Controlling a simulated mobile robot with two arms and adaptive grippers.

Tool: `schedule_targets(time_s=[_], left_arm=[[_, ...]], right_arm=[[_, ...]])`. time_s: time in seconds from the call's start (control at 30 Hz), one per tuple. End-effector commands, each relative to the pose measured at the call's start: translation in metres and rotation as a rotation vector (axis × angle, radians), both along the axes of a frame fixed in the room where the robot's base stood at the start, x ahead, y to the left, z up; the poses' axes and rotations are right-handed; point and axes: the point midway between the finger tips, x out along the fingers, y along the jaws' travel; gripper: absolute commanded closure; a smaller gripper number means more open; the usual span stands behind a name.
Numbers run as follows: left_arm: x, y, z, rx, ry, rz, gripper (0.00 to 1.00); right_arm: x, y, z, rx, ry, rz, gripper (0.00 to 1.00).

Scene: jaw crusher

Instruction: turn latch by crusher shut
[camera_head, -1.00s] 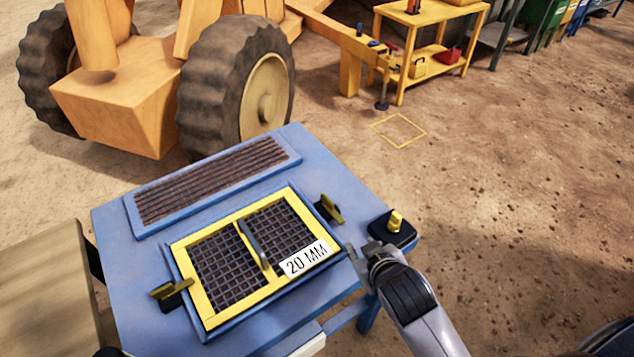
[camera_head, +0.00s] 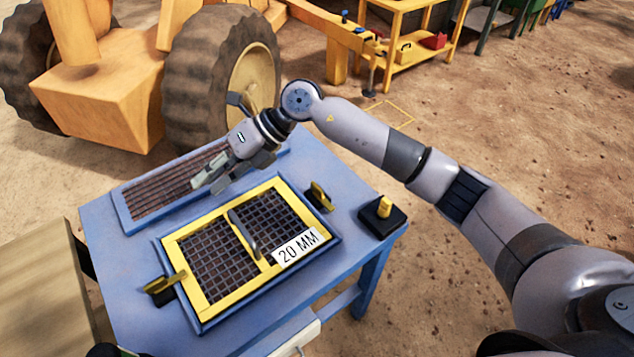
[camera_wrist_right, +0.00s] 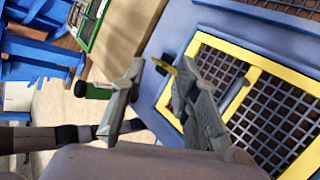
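A yellow-framed mesh screen (camera_head: 212,305) labelled 20 MM lies in a blue tray on the blue table. The left yellow latch (camera_head: 172,283) points across towards the frame. The right yellow latch (camera_head: 320,196) stands along the frame's right side. I cannot tell which is by the crusher. My right gripper (camera_head: 203,184) is open and empty above the back grille, beyond the screen. In the right wrist view its two fingers (camera_wrist_right: 158,100) are apart, and a yellow latch (camera_wrist_right: 166,66) shows beyond them, partly hidden. My left gripper is not clearly visible.
A black block with a yellow knob (camera_head: 384,208) sits at the blue table's (camera_head: 110,245) right corner. A slatted grille (camera_head: 150,200) lies along the back. A large wheel (camera_head: 215,75) stands close behind. A beige panel (camera_head: 40,290) is at left.

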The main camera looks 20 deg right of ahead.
Motion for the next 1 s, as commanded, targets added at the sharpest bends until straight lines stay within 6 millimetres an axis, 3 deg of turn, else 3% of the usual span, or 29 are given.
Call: schedule_targets(time_s=[0.1, 0.2, 0.3, 0.4, 0.53, 0.67, 1.0], left_arm=[[0.001, 0.000, 0.000, 0.001, -0.001, 0.000, 0.72], [0.001, 0.000, 0.000, 0.001, -0.002, 0.000, 0.72], [0.002, 0.000, 0.000, 0.001, -0.002, 0.000, 0.72], [0.002, 0.000, 0.000, 0.000, -0.003, 0.000, 0.72], [0.002, 0.000, 0.002, 0.000, -0.003, 0.000, 0.72], [0.002, 0.000, 0.007, 0.000, -0.003, 0.000, 0.72], [0.003, 0.000, 0.021, 0.000, -0.004, 0.000, 0.72]], right_arm=[[0.034, -0.079, -0.021, -0.405, -0.028, 0.000, 0.72], [0.053, -0.144, -0.019, -0.672, -0.012, -0.040, 0.72], [0.062, -0.191, -0.008, -0.850, 0.015, -0.084, 0.72], [0.065, -0.217, 0.000, -0.943, 0.035, -0.116, 0.72], [0.065, -0.225, -0.004, -0.974, 0.045, -0.122, 0.72], [0.064, -0.224, -0.023, -0.972, 0.047, -0.120, 0.72], [0.064, -0.223, -0.097, -0.968, 0.046, -0.118, 0.72]])
